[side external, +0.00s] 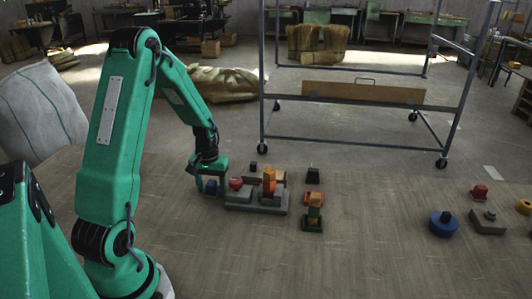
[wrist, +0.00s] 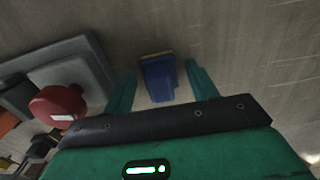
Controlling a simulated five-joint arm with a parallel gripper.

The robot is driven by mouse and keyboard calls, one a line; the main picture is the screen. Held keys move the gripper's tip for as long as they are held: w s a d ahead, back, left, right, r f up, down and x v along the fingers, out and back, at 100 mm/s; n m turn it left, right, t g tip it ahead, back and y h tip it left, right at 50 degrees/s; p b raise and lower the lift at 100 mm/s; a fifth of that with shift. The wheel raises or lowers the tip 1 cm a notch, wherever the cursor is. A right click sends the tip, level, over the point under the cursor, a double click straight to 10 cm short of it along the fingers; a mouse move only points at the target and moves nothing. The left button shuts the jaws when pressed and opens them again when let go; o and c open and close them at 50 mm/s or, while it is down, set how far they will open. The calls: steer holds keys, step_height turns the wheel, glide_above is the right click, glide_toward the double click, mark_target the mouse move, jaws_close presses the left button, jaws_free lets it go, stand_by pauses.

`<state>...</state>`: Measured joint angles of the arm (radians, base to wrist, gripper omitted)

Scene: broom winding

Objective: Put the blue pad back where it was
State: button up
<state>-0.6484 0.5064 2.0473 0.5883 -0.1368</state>
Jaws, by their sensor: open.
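My gripper (side external: 211,177) is open and low over the table at the left of the grey fixture. A small blue block with a yellow edge (wrist: 158,79), which looks like the blue pad, stands between its two spread fingers in the wrist view, with a gap on each side. The blue block also shows under my gripper in the side view (side external: 211,187), partly hidden by the fingers. A round blue piece with a black knob (side external: 443,225) sits far to the right on the table.
Right beside my gripper is a grey stepped fixture (side external: 240,207) with a red knob (wrist: 58,106) and an orange block (side external: 269,180). A green and orange stack (side external: 313,215) and a black-topped piece (side external: 312,176) stand further right. The table's front middle is clear.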

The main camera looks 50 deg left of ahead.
mark_target(211, 183)
steer(key=shift+r, duration=0.1)
step_height(211, 183, up, 12)
stand_by(0.7)
steer(key=shift+r, duration=0.15)
stand_by(0.4)
steer(key=s+d+r+m+t+y, duration=0.1)
steer(key=d+r+m, duration=0.1)
steer(key=d+r, duration=0.4)
steer(key=s+d+r+m+t, duration=0.1)
steer(key=d+r+m+t, duration=0.15)
steer(key=d, duration=0.55)
steer(key=s+d+r+m+t+h, duration=0.1)
steer(key=s+d+r+m+t, duration=0.1)
steer(key=s+d, duration=0.5)
steer(key=d+r+m, duration=0.1)
steer(key=d+m, duration=0.1)
steer(key=d, duration=0.1)
steer(key=shift+s+d+r, duration=0.15)
steer(key=shift+s+r, duration=0.05)
steer(key=shift+s, duration=0.15)
steer(key=shift+m, duration=0.25)
